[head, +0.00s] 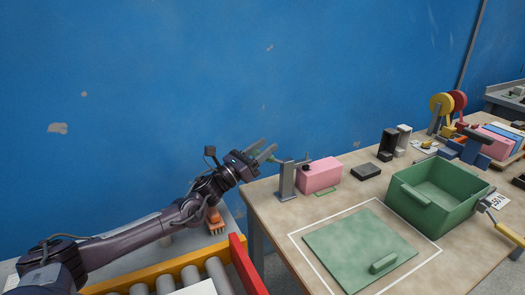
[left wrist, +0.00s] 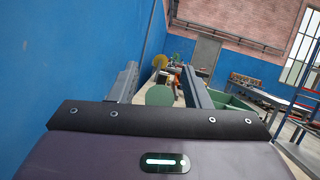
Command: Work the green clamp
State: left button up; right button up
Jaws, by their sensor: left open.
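In the left wrist view, the handle's round green end (left wrist: 159,95) shows between the two fingers (left wrist: 160,72). I cannot tell whether either finger touches it. My right gripper is not in view.
A green panel (head: 355,245) with a raised grip lies inside a white outline on the table. A green bin (head: 435,195) stands to its right. Black and white blocks stand behind. A roller conveyor (head: 190,280) with a red end runs at front left. A blue wall (head: 180,80) is close behind.

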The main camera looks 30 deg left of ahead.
pick_arm(q)
notch_tip(320, 180, up, 20)
jog(key=b, duration=0.1)
jog(key=shift+f, duration=0.25)
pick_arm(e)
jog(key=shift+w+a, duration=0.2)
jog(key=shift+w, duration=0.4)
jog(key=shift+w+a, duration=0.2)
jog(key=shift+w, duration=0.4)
